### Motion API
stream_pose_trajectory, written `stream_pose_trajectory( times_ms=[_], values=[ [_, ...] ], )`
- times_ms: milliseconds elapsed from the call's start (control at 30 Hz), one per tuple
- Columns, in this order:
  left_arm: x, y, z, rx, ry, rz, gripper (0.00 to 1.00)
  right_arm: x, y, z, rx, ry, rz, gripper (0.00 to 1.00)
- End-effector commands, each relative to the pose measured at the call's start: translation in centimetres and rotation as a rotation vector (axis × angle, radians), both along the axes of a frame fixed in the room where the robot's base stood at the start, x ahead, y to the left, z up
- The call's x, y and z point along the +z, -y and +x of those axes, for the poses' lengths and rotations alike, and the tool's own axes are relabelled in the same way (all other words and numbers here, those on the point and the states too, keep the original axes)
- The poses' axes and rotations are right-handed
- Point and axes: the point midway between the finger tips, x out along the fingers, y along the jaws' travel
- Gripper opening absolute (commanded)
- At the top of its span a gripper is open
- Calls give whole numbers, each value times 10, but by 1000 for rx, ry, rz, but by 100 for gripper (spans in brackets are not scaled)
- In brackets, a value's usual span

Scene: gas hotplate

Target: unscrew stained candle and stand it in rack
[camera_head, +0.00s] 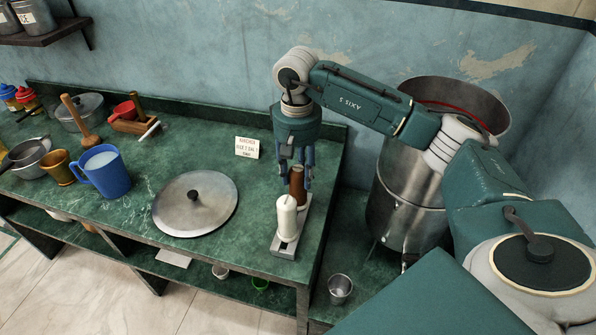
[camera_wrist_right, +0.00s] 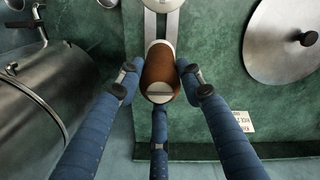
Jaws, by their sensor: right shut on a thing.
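A brown stained candle (camera_head: 298,186) stands upright at the back of a small metal holder (camera_head: 286,246) near the counter's right end. The brown candle's lower end is partly hidden in both views. My left gripper is not in view.
A round metal lid (camera_head: 180,212) lies left of the holder, and a small card (camera_head: 247,147) stands behind it. A blue mug (camera_head: 103,172) is farther left. A large steel pot (camera_head: 400,195) stands right of the counter. The counter between lid and holder is clear.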

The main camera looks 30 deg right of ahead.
Motion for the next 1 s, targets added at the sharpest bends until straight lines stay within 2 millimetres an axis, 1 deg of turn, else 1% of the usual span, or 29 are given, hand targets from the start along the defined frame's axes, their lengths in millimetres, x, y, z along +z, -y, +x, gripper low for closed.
stream_pose_trajectory(
  times_ms=[267, 700, 733, 767, 800, 833, 1000],
  values=[
    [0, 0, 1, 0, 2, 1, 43, 1, 0, 0, 0, 1, 0, 0],
    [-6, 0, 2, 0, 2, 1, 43, -6, 0, 0, 0, 1, 0, 0],
    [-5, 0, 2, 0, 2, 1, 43, -5, 0, 0, 0, 1, 0, 41],
    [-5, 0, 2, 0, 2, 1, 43, -5, 0, 0, 0, 1, 0, 47],
    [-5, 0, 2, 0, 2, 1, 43, -5, 0, 0, 0, 1, 0, 55],
    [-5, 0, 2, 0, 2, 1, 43, -5, 0, 0, 0, 1, 0, 59],
    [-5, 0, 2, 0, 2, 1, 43, -5, 0, 0, 0, 0, 0, 59]
  ],
)
